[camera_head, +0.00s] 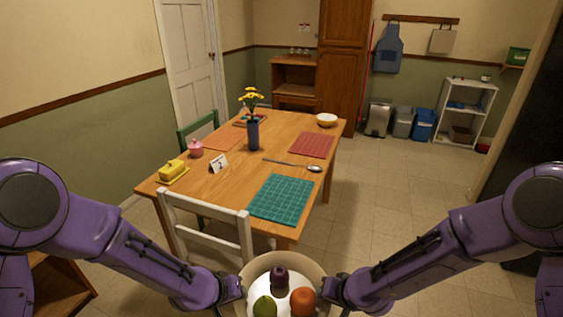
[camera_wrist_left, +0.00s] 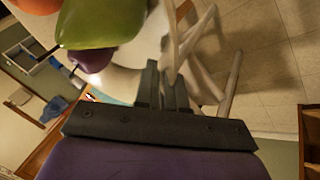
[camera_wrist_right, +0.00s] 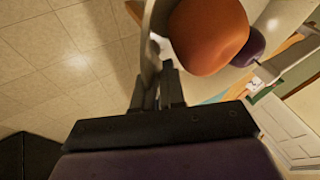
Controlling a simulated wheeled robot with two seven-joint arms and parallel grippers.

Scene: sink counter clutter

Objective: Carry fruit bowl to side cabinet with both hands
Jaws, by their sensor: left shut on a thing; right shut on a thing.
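The fruit bowl (camera_head: 252,270) is pale and round, at the bottom middle of the head view, held in front of my body. In it lie a green fruit (camera_head: 265,306), an orange fruit (camera_head: 303,300) and a dark purple fruit (camera_head: 280,275). My left gripper (camera_head: 236,287) is shut on the bowl's left rim. My right gripper (camera_head: 328,287) is shut on its right rim. The left wrist view shows the left jaws (camera_wrist_left: 168,85) at the rim, and the right wrist view shows the right jaws (camera_wrist_right: 160,85) there. I cannot tell which piece of furniture is the side cabinet.
A wooden table (camera_head: 225,185) with placemats, a blue vase (camera_head: 253,135) and a small white bowl (camera_head: 327,119) stands ahead. A white chair (camera_head: 205,212) is at its near side. A low wooden unit (camera_head: 50,285) is at lower left. Floor (camera_head: 400,200) to the right is clear.

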